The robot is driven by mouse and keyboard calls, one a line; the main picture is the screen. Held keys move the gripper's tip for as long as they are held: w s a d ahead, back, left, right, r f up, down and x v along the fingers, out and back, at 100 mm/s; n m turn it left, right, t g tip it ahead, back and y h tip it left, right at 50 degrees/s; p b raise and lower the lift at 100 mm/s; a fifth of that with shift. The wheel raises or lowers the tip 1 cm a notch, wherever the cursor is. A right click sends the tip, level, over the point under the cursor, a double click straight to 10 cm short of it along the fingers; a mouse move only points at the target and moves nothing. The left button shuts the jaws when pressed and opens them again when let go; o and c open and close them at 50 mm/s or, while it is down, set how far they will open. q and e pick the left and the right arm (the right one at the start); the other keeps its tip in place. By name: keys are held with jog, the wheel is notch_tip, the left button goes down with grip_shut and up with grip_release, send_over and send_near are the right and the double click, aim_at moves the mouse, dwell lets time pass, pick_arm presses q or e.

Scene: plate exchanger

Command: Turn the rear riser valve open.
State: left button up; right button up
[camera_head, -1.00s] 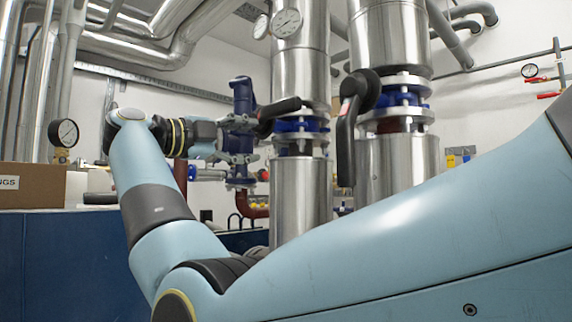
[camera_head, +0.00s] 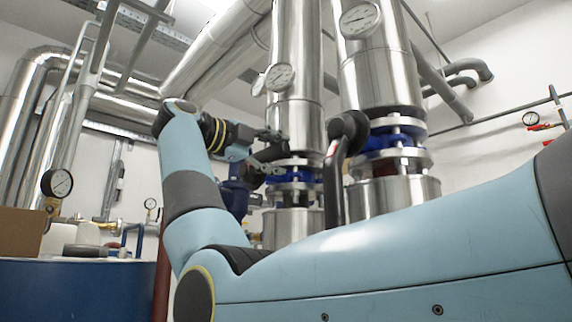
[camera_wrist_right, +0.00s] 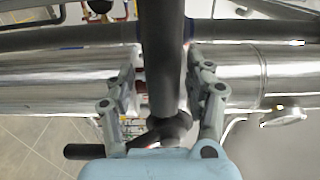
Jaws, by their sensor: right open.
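My right gripper (camera_head: 268,148) reaches in beside the rear, left-hand steel riser (camera_head: 296,60). Its fingers are open around the height of that riser's blue valve (camera_head: 294,176). The valve's dark lever (camera_head: 270,154) shows close to the fingers, partly covered by them. In the right wrist view, my gripper (camera_wrist_right: 162,75) has one finger on each side of a dark bar (camera_wrist_right: 162,50), apparently the lever. I cannot tell whether either finger touches it. My left gripper is not in view.
The front riser (camera_head: 380,70) stands to the right, with a blue valve (camera_head: 395,138) and a black upright lever (camera_head: 334,180) close to my arm. Gauges (camera_head: 360,20) sit on the risers. A blue tank (camera_head: 80,290) with a brown box (camera_head: 20,232) stands left.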

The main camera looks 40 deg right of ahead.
jog(key=shift+d, duration=0.1)
jog(key=shift+a+r, duration=0.15)
jog(key=shift+a, duration=0.05)
jog(key=shift+c, duration=1.1)
jog(key=shift+d, duration=0.1)
grip_shut()
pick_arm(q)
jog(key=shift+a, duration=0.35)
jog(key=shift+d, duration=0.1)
pick_arm(e)
jog(key=shift+f, duration=0.2)
